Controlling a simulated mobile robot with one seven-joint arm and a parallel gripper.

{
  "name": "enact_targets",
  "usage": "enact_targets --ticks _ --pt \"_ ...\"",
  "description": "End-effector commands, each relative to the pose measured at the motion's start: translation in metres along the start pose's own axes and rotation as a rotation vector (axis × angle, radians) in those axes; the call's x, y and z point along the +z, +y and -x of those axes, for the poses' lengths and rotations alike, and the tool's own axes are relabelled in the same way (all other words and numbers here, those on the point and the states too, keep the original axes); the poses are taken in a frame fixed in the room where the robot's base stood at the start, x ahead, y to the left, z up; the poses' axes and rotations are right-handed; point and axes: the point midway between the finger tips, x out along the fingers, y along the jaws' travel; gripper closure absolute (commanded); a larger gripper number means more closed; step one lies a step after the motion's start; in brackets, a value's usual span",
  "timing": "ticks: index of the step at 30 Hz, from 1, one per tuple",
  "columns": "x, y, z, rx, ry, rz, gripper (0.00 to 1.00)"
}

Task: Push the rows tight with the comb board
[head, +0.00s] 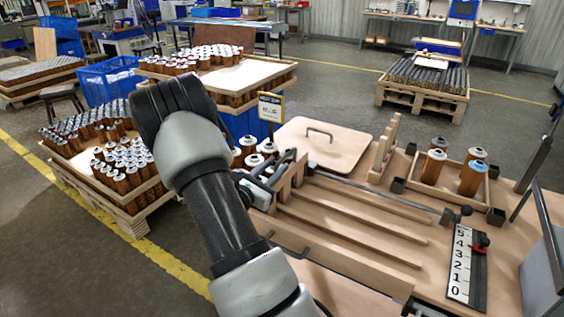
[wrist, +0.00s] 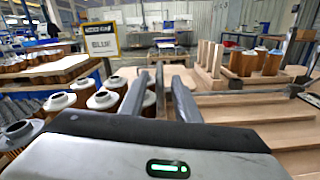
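The comb board (head: 385,150), a wooden piece with upright teeth, stands at the back of the bench, right of a flat lid; it also shows in the wrist view (wrist: 210,58). Long wooden strips (head: 350,228) form lanes on the bench, and the visible lanes look empty. Several white-capped brown cartridges (head: 247,146) stand just behind my gripper; they are at the left in the wrist view (wrist: 60,103). My gripper (head: 284,168) is at the left end of the lanes. In the wrist view its two fingers (wrist: 160,85) are apart, with no held object clear between them.
A flat lid with a handle (head: 330,148) lies behind the lanes. A wooden tray (head: 448,187) with several cartridges is at the right. A number scale (head: 466,265) with a red clip is at front right. A sign (head: 270,107) stands behind the cartridges. Loaded pallets (head: 140,215) are left.

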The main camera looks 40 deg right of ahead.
Motion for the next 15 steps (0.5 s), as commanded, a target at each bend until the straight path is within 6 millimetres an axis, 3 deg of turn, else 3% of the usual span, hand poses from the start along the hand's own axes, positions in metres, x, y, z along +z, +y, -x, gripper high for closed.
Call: enact_targets --ticks 6,15 --pt "-0.001 0.000 -0.034 -0.001 0.000 -0.001 0.70" --pt "0.000 0.000 -0.045 0.001 0.000 0.001 0.70"
